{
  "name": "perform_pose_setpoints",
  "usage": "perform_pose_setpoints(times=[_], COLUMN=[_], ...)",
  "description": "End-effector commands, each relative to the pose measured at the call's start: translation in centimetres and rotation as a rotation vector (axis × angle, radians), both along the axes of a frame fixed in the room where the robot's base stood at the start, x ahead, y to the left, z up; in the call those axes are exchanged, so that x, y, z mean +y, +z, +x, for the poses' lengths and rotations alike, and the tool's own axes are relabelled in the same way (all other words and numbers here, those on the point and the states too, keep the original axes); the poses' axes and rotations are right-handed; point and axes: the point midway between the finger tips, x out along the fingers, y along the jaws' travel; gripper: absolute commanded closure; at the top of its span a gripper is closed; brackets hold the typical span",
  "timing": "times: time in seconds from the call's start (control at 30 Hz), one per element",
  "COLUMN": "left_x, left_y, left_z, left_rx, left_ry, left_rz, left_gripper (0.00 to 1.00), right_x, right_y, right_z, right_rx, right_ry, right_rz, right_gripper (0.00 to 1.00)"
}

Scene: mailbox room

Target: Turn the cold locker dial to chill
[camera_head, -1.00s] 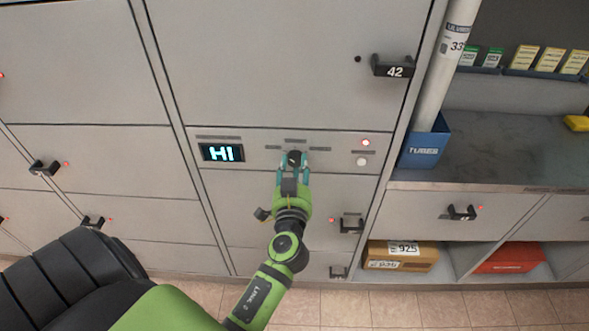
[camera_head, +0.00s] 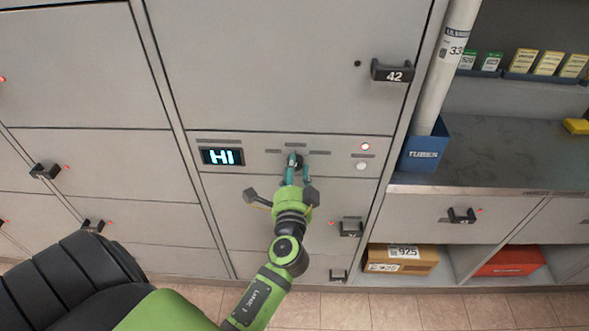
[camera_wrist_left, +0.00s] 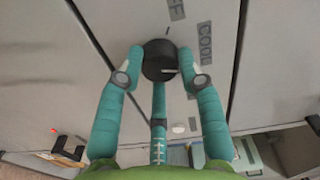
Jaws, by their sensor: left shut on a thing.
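The cold locker dial (camera_head: 296,157) is a small dark round knob on a grey panel below the locker door 42. My left gripper (camera_head: 299,167) is shut on it. In the left wrist view the black dial (camera_wrist_left: 160,58) sits between two teal fingertips, with a third teal finger below it. A light mark on its face points towards the right in that view. A label ending in "FF" (camera_wrist_left: 173,9) and a "COOL" label (camera_wrist_left: 205,42) stand near it. The display (camera_head: 222,156) left of the dial reads "HI". My right gripper is not in view.
A red lit lamp (camera_head: 365,146) and a pale button (camera_head: 361,166) are right of the dial. The door 42 handle (camera_head: 392,71) juts out above. A blue tubes bin (camera_head: 425,148) and a counter (camera_head: 480,168) are on the right.

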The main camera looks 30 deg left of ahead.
Motion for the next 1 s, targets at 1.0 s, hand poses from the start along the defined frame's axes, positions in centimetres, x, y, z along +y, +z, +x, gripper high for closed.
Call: perform_pose_setpoints(times=[1.0], left_x=[0.2], left_y=[0.8], left_z=[0.2], left_rx=[0.366], left_ry=[0.006], left_rz=[0.628], left_gripper=[0.95], right_x=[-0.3], right_y=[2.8], right_z=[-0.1], right_rx=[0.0], right_ry=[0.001], right_rz=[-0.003], right_gripper=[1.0])
